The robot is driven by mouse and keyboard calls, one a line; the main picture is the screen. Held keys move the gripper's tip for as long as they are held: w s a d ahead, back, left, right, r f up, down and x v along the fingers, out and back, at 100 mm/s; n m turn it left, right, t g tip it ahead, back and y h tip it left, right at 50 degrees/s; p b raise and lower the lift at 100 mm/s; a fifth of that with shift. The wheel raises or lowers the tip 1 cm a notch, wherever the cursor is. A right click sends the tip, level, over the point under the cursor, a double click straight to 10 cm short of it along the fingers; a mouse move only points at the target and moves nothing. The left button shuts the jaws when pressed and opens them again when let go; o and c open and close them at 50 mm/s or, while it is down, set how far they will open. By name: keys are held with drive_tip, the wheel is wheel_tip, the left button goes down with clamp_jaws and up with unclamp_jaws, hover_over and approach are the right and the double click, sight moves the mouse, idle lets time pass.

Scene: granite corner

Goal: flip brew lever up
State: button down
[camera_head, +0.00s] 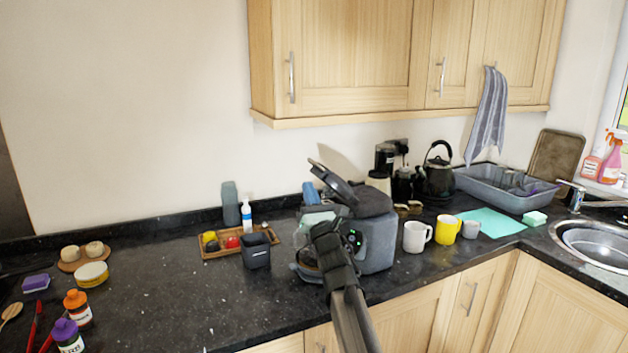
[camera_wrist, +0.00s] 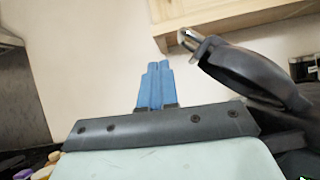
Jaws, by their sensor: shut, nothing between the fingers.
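The coffee machine (camera_head: 376,240) is a dark grey unit with green lights, standing on the counter right of centre. Its brew lever (camera_head: 332,184) is a dark bar slanting upward to the left from the top. In the wrist view the lever (camera_wrist: 245,75) shows at the right, with a silver tip. My gripper (camera_head: 309,190) has blue fingers, just below and left of the lever. The fingers (camera_wrist: 157,66) are together with nothing between them, and a gap shows between them and the lever tip. My arm hides part of the machine's front.
A dark cup (camera_head: 257,251) and a wooden tray (camera_head: 216,253) stand left of the machine. A white mug (camera_head: 415,238) and yellow mug (camera_head: 447,230) stand to its right, with a kettle (camera_head: 438,178) behind. Wall cabinets (camera_head: 345,60) hang above. The front left counter has free room.

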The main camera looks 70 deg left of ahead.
drive_tip(key=s+d+f, duration=0.2)
drive_tip(key=d+f, duration=0.2)
drive_tip(key=d, duration=0.3)
drive_tip(key=shift+s+d, duration=0.25)
drive_tip(key=shift+s, duration=0.15)
